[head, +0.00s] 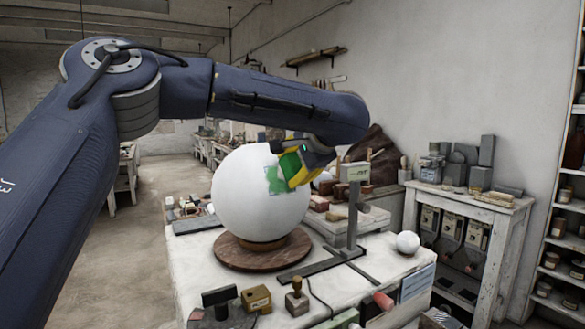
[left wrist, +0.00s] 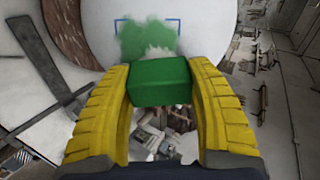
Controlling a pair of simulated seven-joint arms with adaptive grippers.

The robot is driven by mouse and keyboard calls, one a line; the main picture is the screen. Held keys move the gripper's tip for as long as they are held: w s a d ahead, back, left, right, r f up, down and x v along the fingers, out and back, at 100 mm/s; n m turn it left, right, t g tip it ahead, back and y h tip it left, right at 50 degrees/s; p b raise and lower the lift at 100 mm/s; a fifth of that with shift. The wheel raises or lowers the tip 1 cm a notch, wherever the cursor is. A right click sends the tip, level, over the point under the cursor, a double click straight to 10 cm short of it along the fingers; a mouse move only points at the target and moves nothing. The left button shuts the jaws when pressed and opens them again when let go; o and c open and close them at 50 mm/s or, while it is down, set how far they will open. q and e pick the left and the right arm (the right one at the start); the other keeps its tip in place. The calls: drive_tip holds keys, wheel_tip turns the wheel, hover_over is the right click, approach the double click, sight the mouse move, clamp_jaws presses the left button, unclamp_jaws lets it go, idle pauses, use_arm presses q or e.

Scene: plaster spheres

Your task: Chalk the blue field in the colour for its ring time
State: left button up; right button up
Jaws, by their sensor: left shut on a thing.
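A large white plaster sphere (head: 245,205) sits on a round brown wooden turntable (head: 255,252) on the table. My left gripper (head: 303,166) is at the sphere's upper right side. It is shut on a green chalk block (left wrist: 160,82), held between its yellow fingers. A green chalk patch (head: 276,180) covers part of the sphere beside the block. I cannot tell whether the block touches the sphere. My right gripper is not in view.
A small white ball (head: 407,242), stamps (head: 296,298) and blocks lie on the table (head: 200,262). A side bench (head: 465,195) stands at the right.

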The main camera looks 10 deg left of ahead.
use_arm(q)
drive_tip(key=shift+w+a+f, duration=0.3)
drive_tip(key=shift+a, duration=0.1)
idle(0.4)
drive_tip(key=shift+s+d+f, duration=0.2)
drive_tip(key=shift+d+f, duration=0.1)
drive_tip(key=shift+f, duration=0.1)
drive_tip(key=shift+s+d+f, duration=0.1)
drive_tip(key=shift+f, duration=0.35)
drive_tip(key=shift+r, duration=0.1)
drive_tip(key=shift+w+a+r, duration=0.3)
drive_tip(key=shift+a+r, duration=0.15)
drive_tip(key=shift+r, duration=0.35)
drive_tip(key=shift+w+a+r, duration=0.3)
drive_tip(key=shift+a+r, duration=0.1)
drive_tip(key=shift+r, duration=0.35)
idle(1.5)
drive_tip(key=shift+d, duration=0.1)
drive_tip(key=shift+s+d+f, duration=0.4)
drive_tip(key=shift+s+d, duration=0.3)
drive_tip(key=shift+d, duration=0.1)
